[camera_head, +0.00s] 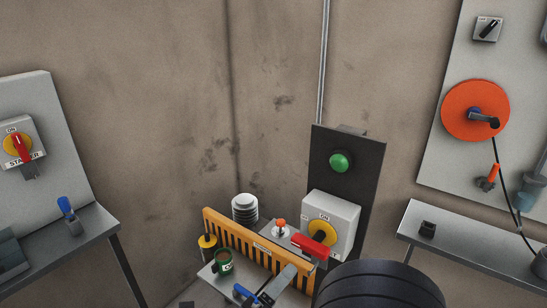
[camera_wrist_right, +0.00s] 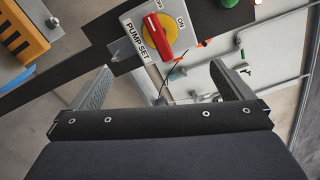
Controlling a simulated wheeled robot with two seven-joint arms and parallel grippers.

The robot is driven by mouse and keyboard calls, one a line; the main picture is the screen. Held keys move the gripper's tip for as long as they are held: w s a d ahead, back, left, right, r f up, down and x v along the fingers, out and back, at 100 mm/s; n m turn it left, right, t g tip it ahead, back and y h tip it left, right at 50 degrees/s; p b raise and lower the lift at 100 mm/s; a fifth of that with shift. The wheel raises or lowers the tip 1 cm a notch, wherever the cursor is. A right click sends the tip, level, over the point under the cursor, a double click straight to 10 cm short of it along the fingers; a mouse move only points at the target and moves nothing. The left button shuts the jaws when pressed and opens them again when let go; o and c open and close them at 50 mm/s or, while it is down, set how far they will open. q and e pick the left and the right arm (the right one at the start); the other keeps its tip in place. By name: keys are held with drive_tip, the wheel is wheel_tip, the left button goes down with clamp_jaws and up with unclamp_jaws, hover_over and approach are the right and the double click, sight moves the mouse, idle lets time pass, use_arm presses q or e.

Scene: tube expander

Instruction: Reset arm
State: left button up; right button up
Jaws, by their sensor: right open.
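My right gripper (camera_wrist_right: 160,70) is open and empty in the right wrist view, its two grey fingers wide apart. Past the fingers is a pale switch box (camera_wrist_right: 133,28) labelled "PUMP SET", with a red handle (camera_wrist_right: 160,36) on a yellow disc. I see no contact between fingers and handle. The same box (camera_head: 345,216) shows in the head view, with its red handle (camera_head: 310,246) and yellow disc (camera_head: 322,232). A dark rounded part of my own arm fills the bottom right there and the right fingers are not visible. My left gripper is not in view.
A dark panel with a green button (camera_head: 339,162) stands behind the box. An orange slotted guard (camera_head: 250,247), a green mug (camera_head: 222,262) and a red-topped button (camera_head: 280,225) are nearby.

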drive_tip(key=s+d+f+m+g+y+b, duration=0.1)
drive_tip(key=d+f+m+g, duration=0.2)
drive_tip(key=d+m+g, duration=0.35)
drive_tip(key=s+d+f+m+g+y+b, duration=0.1)
drive_tip(key=d+f+m+g, duration=0.25)
drive_tip(key=d+m, duration=0.6)
drive_tip(key=s+d+f+m+y+b, duration=0.1)
drive_tip(key=s+m+y, duration=0.3)
drive_tip(key=m, duration=1)
drive_tip(key=s+d+f+m+t+y+b, duration=0.1)
drive_tip(key=s+d+m+y, duration=0.2)
drive_tip(key=m, duration=1.1)
drive_tip(key=s+y, duration=0.2)
drive_tip(key=y, duration=0.3)
drive_tip(key=shift+s+d+f+m, duration=0.2)
drive_tip(key=shift+s+d+m, duration=0.1)
drive_tip(key=shift+m, duration=0.1)
